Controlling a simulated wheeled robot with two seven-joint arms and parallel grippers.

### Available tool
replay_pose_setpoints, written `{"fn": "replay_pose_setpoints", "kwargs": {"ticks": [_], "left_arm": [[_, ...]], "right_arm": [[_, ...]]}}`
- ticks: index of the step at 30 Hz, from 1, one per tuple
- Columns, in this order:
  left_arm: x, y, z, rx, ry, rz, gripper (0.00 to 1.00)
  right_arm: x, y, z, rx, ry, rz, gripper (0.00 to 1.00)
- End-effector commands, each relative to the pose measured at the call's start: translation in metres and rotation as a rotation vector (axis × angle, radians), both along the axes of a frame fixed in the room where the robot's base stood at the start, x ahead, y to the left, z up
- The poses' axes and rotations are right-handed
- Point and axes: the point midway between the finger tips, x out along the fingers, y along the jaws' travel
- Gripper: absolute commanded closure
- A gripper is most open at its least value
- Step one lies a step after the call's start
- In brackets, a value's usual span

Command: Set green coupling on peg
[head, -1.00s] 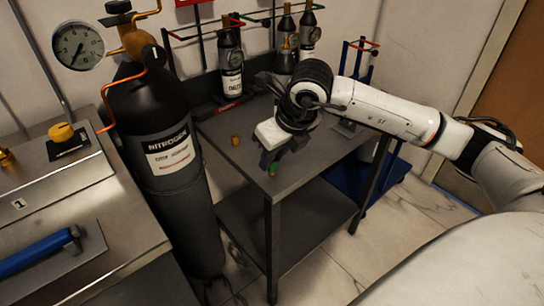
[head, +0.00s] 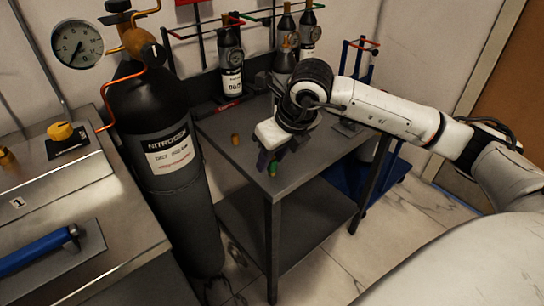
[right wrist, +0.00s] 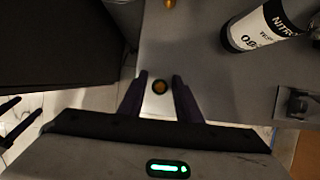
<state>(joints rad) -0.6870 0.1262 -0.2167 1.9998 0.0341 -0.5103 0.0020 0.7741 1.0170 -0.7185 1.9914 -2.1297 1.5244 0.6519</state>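The small green coupling (head: 273,168) is at the near corner of the grey metal table, beside the fingertips of my right gripper (head: 267,161). In the right wrist view, my right gripper (right wrist: 160,82) has its two dark purple fingers apart. A small round piece with a dark rim and an orange centre (right wrist: 160,87) shows between the fingertips, with gaps on both sides. Its green colour does not show there, so I cannot tell for sure that it is the coupling. I cannot make out the peg for certain. My left gripper is not clearly seen.
A small brass piece (head: 235,139) stands on the table (head: 222,127), and one shows in the right wrist view (right wrist: 170,3). A tall black nitrogen cylinder (head: 170,150) stands left of the table. Several labelled bottles (head: 231,62) stand along its back.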

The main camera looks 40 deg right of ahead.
Motion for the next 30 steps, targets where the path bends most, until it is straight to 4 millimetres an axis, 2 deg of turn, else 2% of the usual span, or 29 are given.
{"fn": "replay_pose_setpoints", "kwargs": {"ticks": [5,9,21,24,30], "left_arm": [[0.0,0.0,0.0,-0.001,-0.001,0.001,0.3],[0.001,0.0,0.001,-0.001,-0.002,0.001,0.3],[0.001,-0.001,0.003,-0.011,0.0,0.004,0.3],[0.002,-0.001,0.015,-0.016,-0.015,0.001,0.3],[0.001,0.0,0.016,-0.011,-0.011,0.0,0.3]], "right_arm": [[0.0,0.0,0.0,0.0,0.0,0.0,0.69],[0.0,0.0,0.0,0.0,0.0,0.0,0.48],[0.0,0.0,0.0,0.0,0.001,0.0,0.48],[-0.005,-0.001,0.015,-0.001,-0.004,0.0,0.48],[-0.022,-0.002,0.055,-0.002,-0.005,0.0,0.48]]}}
